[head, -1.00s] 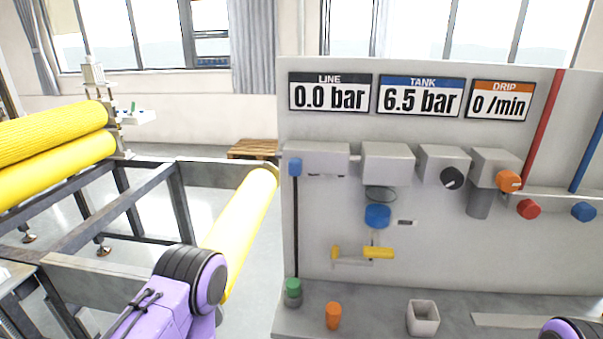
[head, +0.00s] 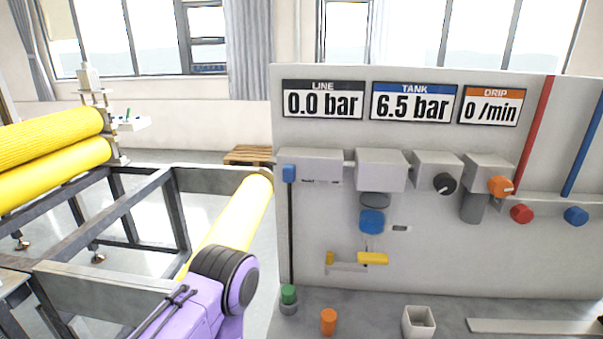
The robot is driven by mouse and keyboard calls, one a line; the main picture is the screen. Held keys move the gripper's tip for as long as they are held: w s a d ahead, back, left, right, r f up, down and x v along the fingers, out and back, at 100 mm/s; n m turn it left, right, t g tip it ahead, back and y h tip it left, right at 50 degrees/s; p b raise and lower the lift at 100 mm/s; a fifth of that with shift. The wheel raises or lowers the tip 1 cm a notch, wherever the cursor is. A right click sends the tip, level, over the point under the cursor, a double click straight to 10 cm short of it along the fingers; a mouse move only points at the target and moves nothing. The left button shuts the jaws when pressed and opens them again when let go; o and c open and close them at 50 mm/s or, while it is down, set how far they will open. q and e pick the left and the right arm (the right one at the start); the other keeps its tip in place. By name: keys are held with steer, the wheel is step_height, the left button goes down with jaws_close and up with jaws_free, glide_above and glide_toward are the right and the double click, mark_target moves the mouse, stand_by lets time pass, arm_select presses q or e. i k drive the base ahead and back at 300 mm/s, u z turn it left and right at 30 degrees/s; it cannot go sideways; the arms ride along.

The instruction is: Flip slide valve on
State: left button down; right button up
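A grey panel (head: 450,268) fills the right half of the head view, with a row of grey blocks along it. The leftmost block (head: 318,165) has a blue piece (head: 289,173) at its left end, which looks like the slide valve, though I cannot be sure. The LINE display (head: 323,101) reads 0.0 bar, the TANK display (head: 411,102) 6.5 bar and the DRIP display (head: 490,106) 0 /min. Only a purple and black part of my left arm shows at the bottom, below and left of the panel's blocks. Neither gripper is in view.
A blue knob (head: 372,222), a black dial (head: 444,183), an orange knob (head: 500,186) and a yellow lever (head: 372,258) are on the panel. An orange piece (head: 328,321) and a white cup (head: 418,322) stand on the ledge. Yellow rollers (head: 55,167) lie left.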

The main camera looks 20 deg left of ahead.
mark_target(289, 171)
steer(key=z, duration=1.7)
steer(key=k, duration=1.3)
steer(key=u, duration=1.6)
steer(key=i, duration=0.4)
steer(key=u, duration=0.05)
